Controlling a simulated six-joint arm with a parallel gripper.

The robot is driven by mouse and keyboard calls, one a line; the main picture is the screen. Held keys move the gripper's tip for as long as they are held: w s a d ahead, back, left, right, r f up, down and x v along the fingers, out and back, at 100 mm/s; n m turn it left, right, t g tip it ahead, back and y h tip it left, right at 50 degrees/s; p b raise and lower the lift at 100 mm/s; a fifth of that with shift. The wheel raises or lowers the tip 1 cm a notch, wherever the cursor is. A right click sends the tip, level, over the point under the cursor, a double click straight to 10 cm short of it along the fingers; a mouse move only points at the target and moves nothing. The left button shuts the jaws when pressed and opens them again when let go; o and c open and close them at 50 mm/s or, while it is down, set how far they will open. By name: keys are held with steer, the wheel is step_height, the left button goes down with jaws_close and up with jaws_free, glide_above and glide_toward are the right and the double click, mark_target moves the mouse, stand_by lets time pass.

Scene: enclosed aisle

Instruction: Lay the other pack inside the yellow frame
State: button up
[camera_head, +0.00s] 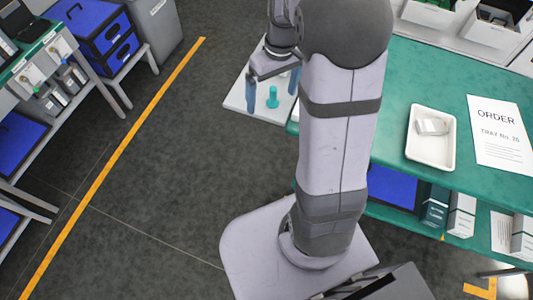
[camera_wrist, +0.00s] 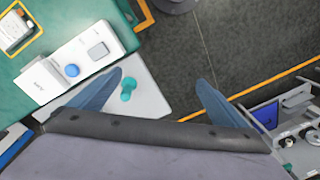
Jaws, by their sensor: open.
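My gripper (camera_head: 272,101) is open and empty, with its blue fingers spread. The yellow frame (camera_wrist: 37,32) lies on the green bench at the upper left of the wrist view. A small whitish pack with some orange (camera_wrist: 14,27) appears to lie inside it, cut by the picture's edge. In the head view a silvery-white pack (camera_head: 432,126) lies in a white tray (camera_head: 413,154), well to the right of my gripper. The frame is not seen in the head view.
A teal peg-like piece (camera_head: 272,97) stands on a white board below my gripper. A white box with a blue button (camera_wrist: 72,71) is beside the board. An order sheet (camera_head: 497,125) lies right of the tray. Open floor lies left.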

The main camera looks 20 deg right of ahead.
steer(key=s+a+f+m, duration=0.1)
steer(key=s+a, duration=0.3)
steer(key=s, duration=0.3)
steer(key=s+a+f+m+h, duration=0.1)
steer(key=s+a, duration=0.3)
steer(key=s, duration=0.4)
steer(key=shift+a+f, duration=0.15)
steer(key=shift+f, duration=0.2)
step_height(320, 180, down, 15)
steer(key=b, duration=1.5)
steer(key=shift+f, duration=0.15)
